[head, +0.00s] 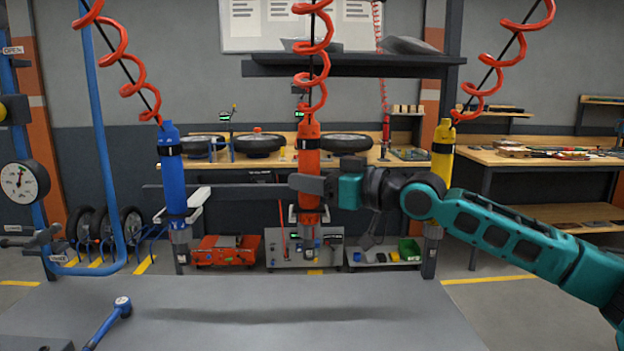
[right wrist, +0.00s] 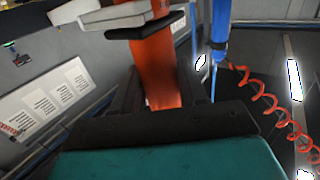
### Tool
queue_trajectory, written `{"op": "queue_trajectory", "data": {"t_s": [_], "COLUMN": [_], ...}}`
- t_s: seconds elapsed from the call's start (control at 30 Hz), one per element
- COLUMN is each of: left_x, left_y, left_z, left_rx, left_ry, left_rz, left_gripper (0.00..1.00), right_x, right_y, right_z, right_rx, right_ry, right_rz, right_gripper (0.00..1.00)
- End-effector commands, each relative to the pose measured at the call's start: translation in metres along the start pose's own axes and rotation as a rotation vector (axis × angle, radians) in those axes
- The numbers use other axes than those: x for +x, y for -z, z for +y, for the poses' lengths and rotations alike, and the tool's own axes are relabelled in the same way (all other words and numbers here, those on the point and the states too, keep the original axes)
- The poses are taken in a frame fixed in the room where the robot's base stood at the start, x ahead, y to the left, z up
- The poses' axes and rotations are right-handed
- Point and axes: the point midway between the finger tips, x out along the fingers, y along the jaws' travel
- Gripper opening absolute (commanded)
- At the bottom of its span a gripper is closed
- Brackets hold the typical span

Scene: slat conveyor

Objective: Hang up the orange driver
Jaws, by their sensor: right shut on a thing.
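The orange driver (head: 309,160) hangs upright in the middle of the head view, below a red coiled hose. My right gripper (head: 308,184) is shut around its body, coming in from the right. In the right wrist view the orange driver (right wrist: 155,70) stands between the two dark fingers, with its light-coloured lever near the top edge. A grey horizontal bar (head: 250,191) runs behind the drivers at about gripper height. I cannot tell whether the orange driver touches this bar or a holder. My left gripper is not in view.
A blue driver (head: 173,185) hangs to the left, also in the right wrist view (right wrist: 219,30). A yellow driver (head: 442,160) hangs to the right, partly behind my right arm. A grey table (head: 250,315) lies in front, with a blue-handled tool (head: 108,323) at its left.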

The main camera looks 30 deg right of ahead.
Motion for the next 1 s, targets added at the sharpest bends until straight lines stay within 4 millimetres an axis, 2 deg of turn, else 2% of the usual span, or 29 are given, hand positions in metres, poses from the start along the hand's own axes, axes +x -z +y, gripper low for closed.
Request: {"op": "queue_trajectory", "data": {"t_s": [0.8, 0.83, 1.0], "left_x": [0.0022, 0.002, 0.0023], "left_y": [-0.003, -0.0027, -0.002], "left_z": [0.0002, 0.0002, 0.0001], "left_rx": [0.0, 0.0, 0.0], "left_ry": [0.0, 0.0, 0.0], "left_rz": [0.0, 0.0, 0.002], "left_gripper": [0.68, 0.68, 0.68], "right_x": [-0.0001, -0.0002, 0.0], "right_y": [-0.0037, -0.0033, -0.0042], "right_z": [0.0001, 0.0001, 0.0], "right_rx": [-0.002, -0.002, -0.002], "right_ry": [0.0, 0.0, 0.0], "right_rz": [0.006, 0.007, 0.004], "right_gripper": [0.0, 0.45, 0.61]}}
